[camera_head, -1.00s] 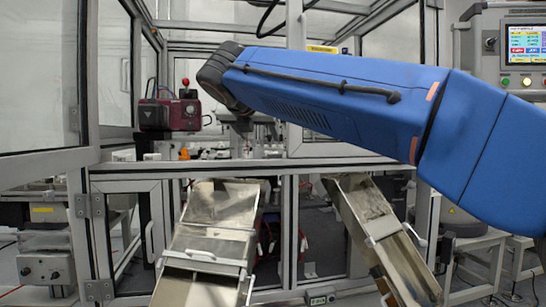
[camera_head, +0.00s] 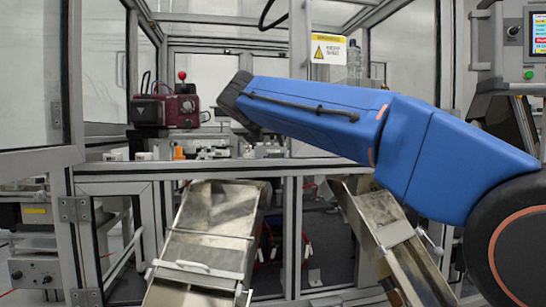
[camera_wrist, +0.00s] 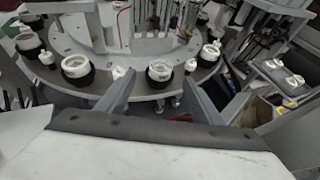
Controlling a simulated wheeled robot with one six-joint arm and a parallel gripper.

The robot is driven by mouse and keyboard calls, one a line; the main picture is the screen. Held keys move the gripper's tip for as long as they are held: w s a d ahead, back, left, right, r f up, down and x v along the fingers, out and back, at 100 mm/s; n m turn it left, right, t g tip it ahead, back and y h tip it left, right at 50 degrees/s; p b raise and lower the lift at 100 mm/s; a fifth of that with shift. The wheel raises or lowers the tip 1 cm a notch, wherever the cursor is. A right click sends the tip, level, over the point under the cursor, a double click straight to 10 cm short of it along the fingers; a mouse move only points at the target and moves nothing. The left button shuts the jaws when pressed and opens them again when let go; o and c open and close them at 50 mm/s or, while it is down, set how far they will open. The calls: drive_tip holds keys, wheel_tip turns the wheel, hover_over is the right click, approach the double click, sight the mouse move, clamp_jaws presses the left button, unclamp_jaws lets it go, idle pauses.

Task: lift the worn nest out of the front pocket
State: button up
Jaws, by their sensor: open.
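In the wrist view, several round nests, black rings with white cups, stand around a grey round table (camera_wrist: 108,88). One nest (camera_wrist: 160,74) shows between my fingertips, with another nest (camera_wrist: 76,69) to its left and a third nest (camera_wrist: 208,57) to its right. My gripper (camera_wrist: 158,79) is open, its two grey fingers spread apart, with nothing held. I cannot tell how far the fingertips are from the nest between them. Which nest is worn does not show. In the head view my gripper is hidden beyond the far end of my blue arm.
A frame beam (camera_head: 120,169) crosses in front of the cell, under my arm. Two metal chutes, left (camera_head: 205,245) and right (camera_head: 385,235), slope out below it. A dark red unit (camera_head: 165,109) stands at left inside. A bin (camera_wrist: 252,112) and tray (camera_wrist: 280,76) sit right in the wrist view.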

sight(273, 154)
drive_tip(key=shift+x, duration=3.85)
drive_tip(key=shift+s+d, duration=0.1)
drive_tip(key=shift+d, duration=0.05)
drive_tip(key=c, duration=1.1)
